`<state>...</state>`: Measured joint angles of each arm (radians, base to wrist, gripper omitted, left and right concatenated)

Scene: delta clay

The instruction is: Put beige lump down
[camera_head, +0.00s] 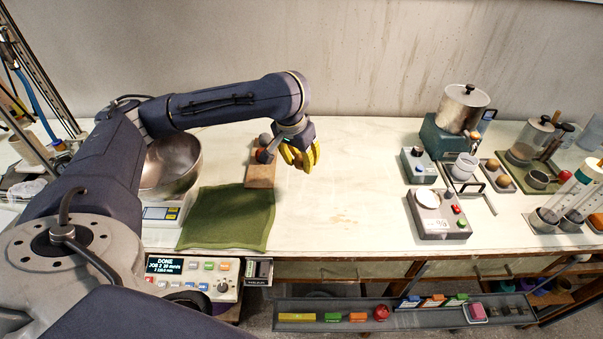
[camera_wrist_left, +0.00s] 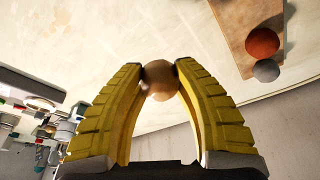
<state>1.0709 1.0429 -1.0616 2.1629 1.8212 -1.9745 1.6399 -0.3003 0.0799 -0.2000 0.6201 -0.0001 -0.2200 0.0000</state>
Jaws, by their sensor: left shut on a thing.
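My left gripper (camera_head: 301,157) has yellow ribbed fingers and is above the back of the pale worktop, just right of the wooden board. In the left wrist view its fingertips (camera_wrist_left: 159,78) are shut on a round beige lump (camera_wrist_left: 161,80). My right gripper is not in view.
A green cloth (camera_head: 229,217) lies in front of the board. A metal bowl (camera_head: 173,165) stands on a scale at left. A grey device (camera_head: 438,214) and a metal pot (camera_head: 462,108) stand at right. The middle worktop is clear.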

